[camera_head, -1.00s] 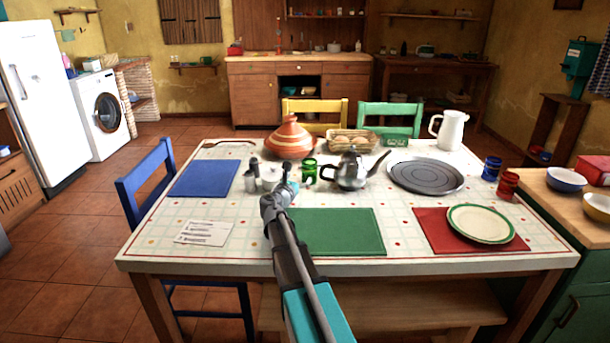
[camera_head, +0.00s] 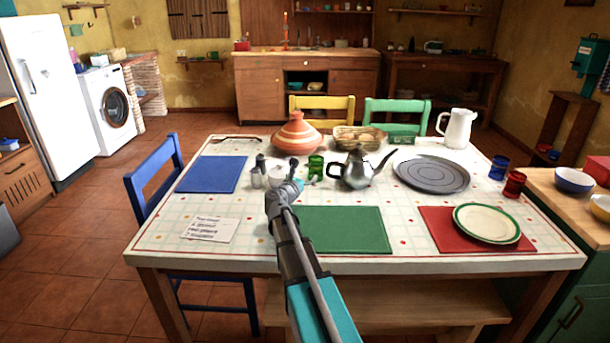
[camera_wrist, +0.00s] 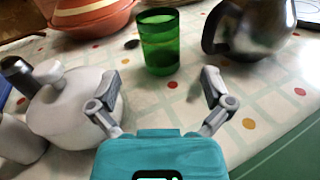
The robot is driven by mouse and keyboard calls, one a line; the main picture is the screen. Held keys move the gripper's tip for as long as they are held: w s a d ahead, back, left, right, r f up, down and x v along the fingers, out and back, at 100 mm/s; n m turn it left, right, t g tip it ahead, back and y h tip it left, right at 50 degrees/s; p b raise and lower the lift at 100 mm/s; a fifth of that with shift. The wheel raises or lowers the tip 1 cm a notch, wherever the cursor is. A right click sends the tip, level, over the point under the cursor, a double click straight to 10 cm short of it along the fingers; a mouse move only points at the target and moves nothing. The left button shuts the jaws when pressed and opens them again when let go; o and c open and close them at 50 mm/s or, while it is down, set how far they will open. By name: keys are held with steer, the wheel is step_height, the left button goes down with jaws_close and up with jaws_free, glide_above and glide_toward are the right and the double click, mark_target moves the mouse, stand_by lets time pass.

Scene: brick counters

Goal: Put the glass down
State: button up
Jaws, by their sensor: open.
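A green glass (camera_head: 316,167) stands upright on the patterned tablecloth of the table (camera_head: 160,240), left of the metal teapot (camera_head: 357,170). In the wrist view the green glass (camera_wrist: 159,42) is beyond my fingertips, with a gap of tablecloth between. My gripper (camera_wrist: 158,85) is open and empty, its two fingers spread apart. In the head view my gripper (camera_head: 296,184) is low over the table near the white sugar bowl, and its fingers are hard to make out.
The white lidded bowl (camera_wrist: 75,105) is close beside my left finger. The teapot (camera_wrist: 250,28) stands right of the glass, and the tagine (camera_head: 297,135) stands behind it. Shakers (camera_head: 256,175) are at the left. The green placemat (camera_head: 345,230) is bare.

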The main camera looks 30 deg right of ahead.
steer(key=s+a+r+m+g+y+p, duration=0.5)
steer(key=s+a+r+m+p, duration=0.7)
steer(key=p, duration=0.9)
steer(key=s+a+r+m+g+y+p, duration=0.5)
steer(key=s+a+r+m+y+p, duration=0.4)
steer(key=a+p, duration=1)
steer(key=shift+s+r+m+y+p, duration=0.3)
steer(key=shift+s+r+m+p, duration=1.45)
steer(key=shift+s+r, duration=0.65)
steer(key=shift+w+r, duration=0.1)
steer(key=shift+w, duration=0.05)
